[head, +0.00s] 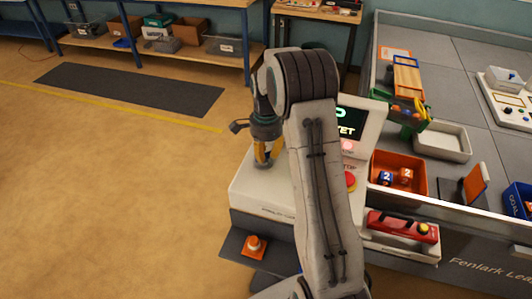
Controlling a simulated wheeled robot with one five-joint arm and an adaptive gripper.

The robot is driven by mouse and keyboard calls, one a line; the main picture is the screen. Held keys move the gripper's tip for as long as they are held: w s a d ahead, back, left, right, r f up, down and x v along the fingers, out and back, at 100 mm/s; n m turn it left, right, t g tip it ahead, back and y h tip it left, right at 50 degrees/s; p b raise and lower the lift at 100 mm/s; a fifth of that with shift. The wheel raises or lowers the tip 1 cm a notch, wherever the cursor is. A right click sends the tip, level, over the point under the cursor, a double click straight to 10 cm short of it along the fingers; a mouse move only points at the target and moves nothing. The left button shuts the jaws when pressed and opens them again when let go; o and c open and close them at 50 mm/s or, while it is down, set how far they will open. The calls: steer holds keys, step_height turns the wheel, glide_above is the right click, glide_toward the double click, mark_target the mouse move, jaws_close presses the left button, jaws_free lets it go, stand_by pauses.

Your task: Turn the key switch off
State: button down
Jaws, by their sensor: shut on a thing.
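My gripper (266,154) points down at the left part of the top of a white console (256,190). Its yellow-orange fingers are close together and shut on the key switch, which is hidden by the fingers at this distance. How the key is turned cannot be seen. My arm crosses in front of the console and hides much of its middle. A dark screen with green and white text (348,122) shows at the console's back, partly covered by my arm.
A red button (351,180) and a lit pink button (347,146) show just right of my arm.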

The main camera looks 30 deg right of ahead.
steer(key=shift+n, duration=0.3)
steer(key=n+b, duration=0.1)
steer(key=n, duration=0.2)
steer(key=shift+w+f+n, duration=0.1)
steer(key=shift+w+n, duration=0.05)
steer(key=shift+n, duration=0.15)
steer(key=n, duration=0.2)
steer(key=n+b, duration=0.1)
steer(key=n, duration=0.1)
steer(key=shift+w+n, duration=0.2)
steer(key=shift+n, duration=0.1)
steer(key=n, duration=0.4)
steer(key=shift+w, duration=0.15)
steer(key=shift+w+a+n+b, duration=0.15)
steer(key=shift+n+b, duration=0.3)
steer(key=shift+n, duration=2.05)
steer(key=c, duration=1.1)
jaws_free()
steer(key=shift+o, duration=0.2)
